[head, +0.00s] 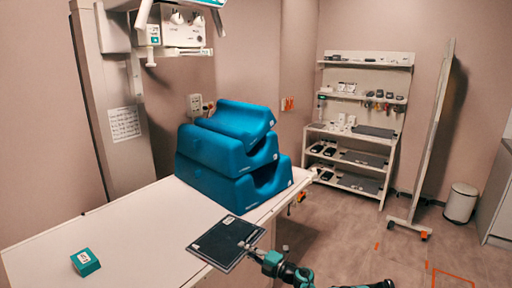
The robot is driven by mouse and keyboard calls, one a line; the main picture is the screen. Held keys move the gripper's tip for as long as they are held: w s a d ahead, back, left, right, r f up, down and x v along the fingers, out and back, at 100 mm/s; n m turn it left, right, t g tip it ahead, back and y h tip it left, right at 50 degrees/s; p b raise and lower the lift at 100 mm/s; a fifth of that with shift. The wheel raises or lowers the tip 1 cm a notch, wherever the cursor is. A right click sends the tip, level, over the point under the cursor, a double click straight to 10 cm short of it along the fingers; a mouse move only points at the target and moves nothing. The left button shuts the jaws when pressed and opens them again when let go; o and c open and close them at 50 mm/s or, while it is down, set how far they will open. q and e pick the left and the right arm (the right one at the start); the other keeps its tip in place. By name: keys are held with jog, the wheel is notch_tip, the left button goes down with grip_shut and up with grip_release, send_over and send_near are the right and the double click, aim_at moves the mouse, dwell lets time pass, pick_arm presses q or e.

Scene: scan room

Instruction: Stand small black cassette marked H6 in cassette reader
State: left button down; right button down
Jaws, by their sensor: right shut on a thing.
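A thin black cassette (226,240) with small white labels is held out flat over the front right edge of the white table (130,225). The lettering on it is too small to read, so I cannot tell whether it is H6. My right gripper (251,249) is shut on the cassette's near right edge; its arm comes in from the bottom right. My left gripper is not in view. I cannot make out the cassette reader for sure; several dark flat items lie on the white shelf unit (328,57) at the back right.
Blue foam positioners (222,160) are stacked at the table's far end. A teal block (86,262) sits at its near left. A tall panel on wheels (432,140) and a white bin (460,203) stand right. Floor before the shelf is clear.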

jog(key=shift+r, duration=0.1)
dwell(0.6)
jog(key=shift+s+d+r+p, duration=0.3)
jog(key=shift+d+r, duration=0.1)
jog(key=shift+r, duration=0.25)
jog(key=shift+s+d+r+p, duration=0.3)
jog(key=shift+d+r, duration=0.1)
jog(key=shift+r, duration=0.25)
jog(key=shift+s+d+r+p, duration=0.3)
jog(key=shift+d+r, duration=0.1)
jog(key=shift+r, duration=0.25)
notch_tip(320, 180, up, 9)
jog(key=p, duration=0.5)
